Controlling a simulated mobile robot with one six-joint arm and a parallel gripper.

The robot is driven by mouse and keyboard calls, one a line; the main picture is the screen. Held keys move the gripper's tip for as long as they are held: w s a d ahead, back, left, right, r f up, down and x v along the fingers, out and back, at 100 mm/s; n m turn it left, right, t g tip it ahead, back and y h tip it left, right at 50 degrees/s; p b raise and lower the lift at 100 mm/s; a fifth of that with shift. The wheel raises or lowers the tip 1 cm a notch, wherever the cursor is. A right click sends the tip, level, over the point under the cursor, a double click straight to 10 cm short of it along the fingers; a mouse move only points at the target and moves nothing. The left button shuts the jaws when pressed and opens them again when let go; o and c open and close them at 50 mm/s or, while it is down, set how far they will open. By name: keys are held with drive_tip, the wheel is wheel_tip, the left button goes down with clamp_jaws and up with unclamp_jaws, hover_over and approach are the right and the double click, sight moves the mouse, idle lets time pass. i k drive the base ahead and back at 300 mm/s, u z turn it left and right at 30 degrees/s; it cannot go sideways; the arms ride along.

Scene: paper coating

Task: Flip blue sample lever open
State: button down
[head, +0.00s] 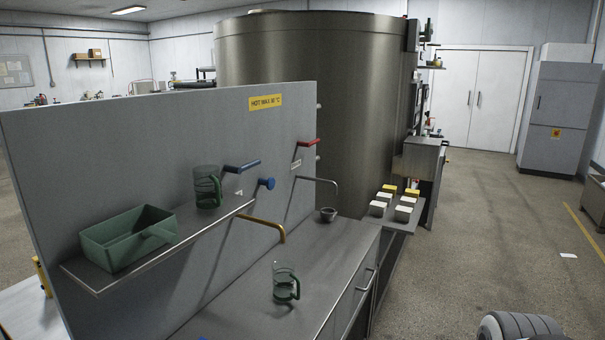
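A blue-handled lever (242,166) sticks out from the grey upright panel (150,130) in the head view, pointing right and slightly up. A brass-coloured spout (262,222) comes out lower down and bends downward over the steel counter. A red-handled lever (307,142) is further right, near a small label and a thin grey spout (318,180).
A clear jug with green handle (285,284) stands on the counter (335,255); a small grey cup (328,214) is farther back. A shelf (85,277) holds a green bin (128,240) and another jug (207,188). A large steel tank (310,70) stands behind. Floor on the right is mostly clear.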

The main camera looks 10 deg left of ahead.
sight(229, 169)
drive_tip(key=u, duration=0.1)
drive_tip(key=i, duration=0.95)
drive_tip(key=z, duration=0.05)
